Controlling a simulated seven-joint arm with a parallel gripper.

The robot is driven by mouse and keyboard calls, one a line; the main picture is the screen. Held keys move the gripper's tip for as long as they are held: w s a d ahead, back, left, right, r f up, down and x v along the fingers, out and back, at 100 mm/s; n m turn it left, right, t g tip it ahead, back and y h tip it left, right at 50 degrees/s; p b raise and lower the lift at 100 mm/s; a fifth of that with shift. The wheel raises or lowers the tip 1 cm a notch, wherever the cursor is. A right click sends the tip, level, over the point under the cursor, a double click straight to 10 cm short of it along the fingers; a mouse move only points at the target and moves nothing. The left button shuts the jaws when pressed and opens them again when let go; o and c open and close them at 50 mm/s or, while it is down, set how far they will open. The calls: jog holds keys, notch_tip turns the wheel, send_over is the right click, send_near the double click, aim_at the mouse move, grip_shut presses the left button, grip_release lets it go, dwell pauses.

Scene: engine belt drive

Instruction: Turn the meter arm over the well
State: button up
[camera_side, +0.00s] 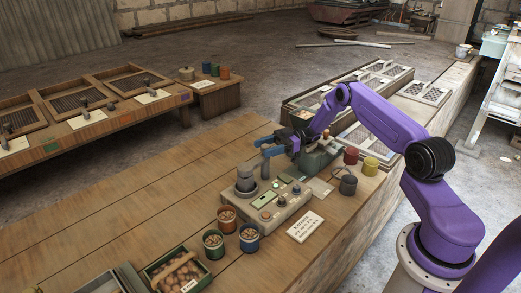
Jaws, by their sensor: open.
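A beige console (268,212) with coloured buttons stands on the wooden bench. A grey upright cylinder (245,178) stands at its left end; it may be the well, but its opening is too small to make out. A dark green unit (318,158) stands just behind the console. My gripper (268,146) hangs above the back of the console, pointing left, with two bluish fingers apart and nothing visible between them. It is behind and to the right of the grey cylinder. I cannot tell the meter arm apart from the parts near my gripper.
Several tins stand near the console, including a blue-rimmed one (249,237) and a yellow one (370,166). A white card (305,226) lies in front. A green crate (178,272) is at the front left. The bench's left part (130,200) is clear.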

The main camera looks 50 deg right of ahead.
jog(key=shift+v, duration=1.1)
notch_tip(320, 180, up, 7)
